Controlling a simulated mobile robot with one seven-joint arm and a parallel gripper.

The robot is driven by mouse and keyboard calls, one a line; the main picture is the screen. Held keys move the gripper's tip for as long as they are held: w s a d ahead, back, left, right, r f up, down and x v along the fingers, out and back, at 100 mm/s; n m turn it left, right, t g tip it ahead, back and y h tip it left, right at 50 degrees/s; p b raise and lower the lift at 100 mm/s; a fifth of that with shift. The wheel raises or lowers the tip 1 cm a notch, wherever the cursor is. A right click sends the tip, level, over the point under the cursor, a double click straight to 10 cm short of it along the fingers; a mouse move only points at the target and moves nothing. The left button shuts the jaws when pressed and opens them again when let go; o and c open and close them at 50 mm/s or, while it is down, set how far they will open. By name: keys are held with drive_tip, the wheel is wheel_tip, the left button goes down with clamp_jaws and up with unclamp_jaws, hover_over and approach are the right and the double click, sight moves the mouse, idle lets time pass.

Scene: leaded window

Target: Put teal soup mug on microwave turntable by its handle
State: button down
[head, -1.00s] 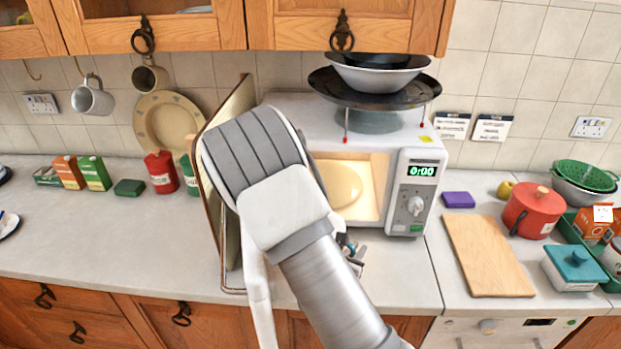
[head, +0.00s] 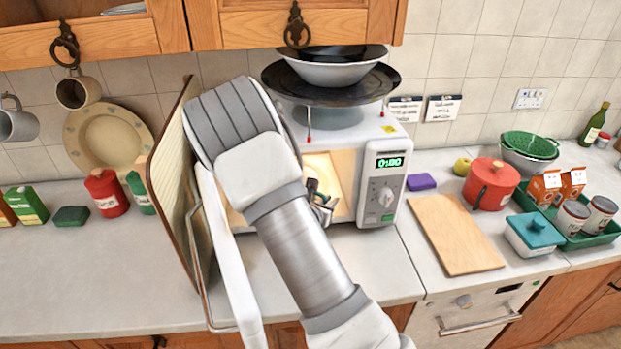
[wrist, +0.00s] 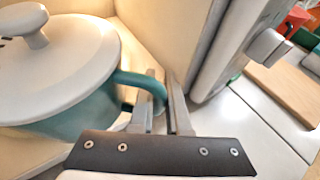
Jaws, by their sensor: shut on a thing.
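The teal soup mug (wrist: 95,108) with a white knobbed lid (wrist: 60,62) fills the left of the wrist view. My gripper (wrist: 160,98) is shut on its teal handle (wrist: 148,82). The mug looks upright, between warm-lit cream walls inside the microwave. In the head view my gripper (head: 322,202) is at the opening of the white microwave (head: 390,190), and my arm hides the mug. The turntable cannot be made out clearly now. I cannot tell whether the mug's base touches it.
The microwave door (head: 172,165) stands open left of my arm. The microwave's front edge (wrist: 215,60) is close right of my gripper. A black tray (head: 290,84) with bowls sits above the microwave. A wooden board (head: 455,235) lies to the right. The left counter front is clear.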

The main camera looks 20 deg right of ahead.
drive_tip(key=p, duration=0.3)
hover_over(320, 187)
drive_tip(key=shift+s+r, duration=0.15)
drive_tip(key=shift+s, duration=0.05)
drive_tip(key=shift+w+f+p, duration=0.1)
drive_tip(key=shift+f+p, duration=0.5)
drive_tip(key=shift+f, duration=1.2)
drive_tip(key=shift+f, duration=0.15)
drive_tip(key=c, duration=0.9)
unclamp_jaws()
drive_tip(key=b+v, duration=0.1)
drive_tip(key=v, duration=0.6)
drive_tip(key=shift+s+a, duration=0.15)
drive_tip(key=shift+s, duration=0.1)
